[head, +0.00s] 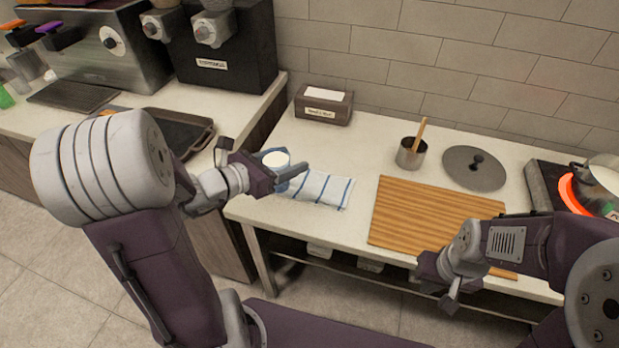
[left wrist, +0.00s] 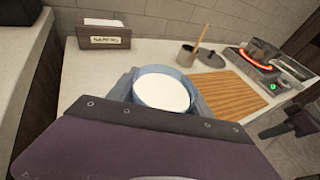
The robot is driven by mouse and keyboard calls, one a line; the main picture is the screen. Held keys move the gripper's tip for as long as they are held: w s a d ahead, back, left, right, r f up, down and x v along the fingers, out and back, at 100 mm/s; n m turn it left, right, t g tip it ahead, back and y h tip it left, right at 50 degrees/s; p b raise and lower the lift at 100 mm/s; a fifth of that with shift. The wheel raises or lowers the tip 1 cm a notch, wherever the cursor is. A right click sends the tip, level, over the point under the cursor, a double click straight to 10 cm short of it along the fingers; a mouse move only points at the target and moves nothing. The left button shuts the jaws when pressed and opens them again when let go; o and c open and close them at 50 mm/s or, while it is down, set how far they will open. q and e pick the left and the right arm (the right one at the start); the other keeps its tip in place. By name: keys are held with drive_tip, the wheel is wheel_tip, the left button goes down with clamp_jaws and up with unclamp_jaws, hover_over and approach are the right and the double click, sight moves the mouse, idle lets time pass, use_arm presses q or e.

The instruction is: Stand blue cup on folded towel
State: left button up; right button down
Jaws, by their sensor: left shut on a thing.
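The blue cup (head: 283,182) is upright, with a white top. My left gripper (head: 284,167) is shut on it. In the left wrist view the cup (left wrist: 162,91) sits between the fingers with its round white top showing. The folded towel (head: 325,189), white with blue stripes, lies flat on the counter. In the head view the cup overlaps the towel's left end; I cannot tell whether its base touches the towel. My right gripper (head: 450,298) hangs in front of the counter's front edge, away from the cup; its jaws are unclear.
A brown napkin box (head: 323,107) stands behind the towel. A wooden board (head: 430,216) lies to the right, with a metal pot (head: 411,155) holding a wooden stick and a grey lid (head: 473,168) behind it. A glowing burner with a pan (head: 600,175) is far right.

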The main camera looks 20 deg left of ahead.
use_arm(q)
drive_tip(key=p, duration=0.1)
drive_tip(key=w+p, duration=0.1)
drive_tip(key=p, duration=0.1)
drive_tip(key=shift+w+d, duration=0.25)
drive_tip(key=shift+d, duration=0.1)
drive_tip(key=w+f, duration=0.3)
drive_tip(key=w+d+f+b, duration=0.1)
drive_tip(key=w+f, duration=0.2)
drive_tip(key=f, duration=0.1)
drive_tip(key=w+d+f+b, duration=0.1)
drive_tip(key=w+f, duration=0.2)
drive_tip(key=f, duration=0.1)
drive_tip(key=shift+w+d, duration=0.1)
drive_tip(key=shift+w, duration=0.3)
